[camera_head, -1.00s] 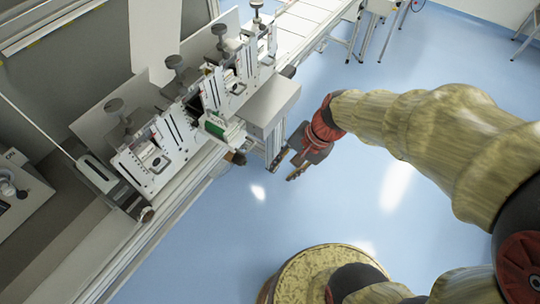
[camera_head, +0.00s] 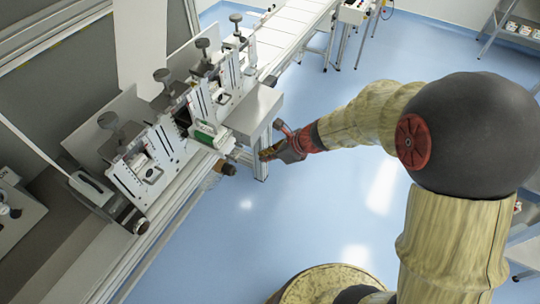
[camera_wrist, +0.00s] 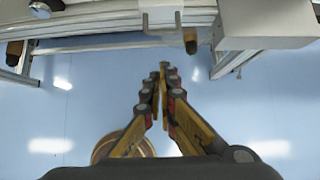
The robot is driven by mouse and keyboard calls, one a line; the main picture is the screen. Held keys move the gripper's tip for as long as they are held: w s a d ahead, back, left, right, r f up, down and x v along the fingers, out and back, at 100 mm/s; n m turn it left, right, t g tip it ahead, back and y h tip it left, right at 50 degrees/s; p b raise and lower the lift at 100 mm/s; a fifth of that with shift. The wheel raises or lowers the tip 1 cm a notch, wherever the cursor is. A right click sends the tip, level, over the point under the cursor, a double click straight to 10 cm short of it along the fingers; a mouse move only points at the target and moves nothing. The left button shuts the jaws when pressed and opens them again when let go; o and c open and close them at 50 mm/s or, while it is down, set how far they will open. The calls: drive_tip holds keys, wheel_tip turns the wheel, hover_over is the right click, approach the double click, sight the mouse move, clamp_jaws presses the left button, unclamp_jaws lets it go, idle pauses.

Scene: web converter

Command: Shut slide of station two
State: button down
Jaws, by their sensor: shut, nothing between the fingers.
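A row of white station units with dark knobs stands along the machine. The middle station (camera_head: 196,100) has a slide with a green-edged front (camera_head: 207,132) that juts out toward the aisle, left of a grey box. I cannot tell for certain which station counts as two. In the wrist view a pale handle-like bracket (camera_wrist: 162,18) shows at the top, on the machine's front. My gripper (camera_head: 266,154) is shut and empty, low beside the front of the machine, just below and right of the grey box. In the wrist view its fingertips (camera_wrist: 164,68) point at the machine, apart from it.
The grey box (camera_head: 254,112) sticks out from the machine's front, and shows at upper right in the wrist view (camera_wrist: 265,24). Dark brown round knobs (camera_head: 228,169) protrude below the rail. A white conveyor (camera_head: 290,30) runs off at the back.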

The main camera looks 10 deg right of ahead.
drive_tip(key=w+a+f, duration=0.4)
drive_tip(key=a, duration=0.1)
drive_tip(key=shift+w+a+f+b, duration=0.2)
drive_tip(key=shift+a+b, duration=0.1)
drive_tip(key=shift+b, duration=0.1)
drive_tip(key=shift+a, duration=0.1)
drive_tip(key=w+a+p, duration=0.1)
drive_tip(key=w+a, duration=0.3)
drive_tip(key=a, duration=0.1)
drive_tip(key=w+a+p, duration=0.2)
drive_tip(key=w+a, duration=0.2)
drive_tip(key=a, duration=0.1)
drive_tip(key=w+a+p, duration=0.2)
drive_tip(key=w+a, duration=0.2)
drive_tip(key=a, duration=0.1)
drive_tip(key=shift+a, duration=0.25)
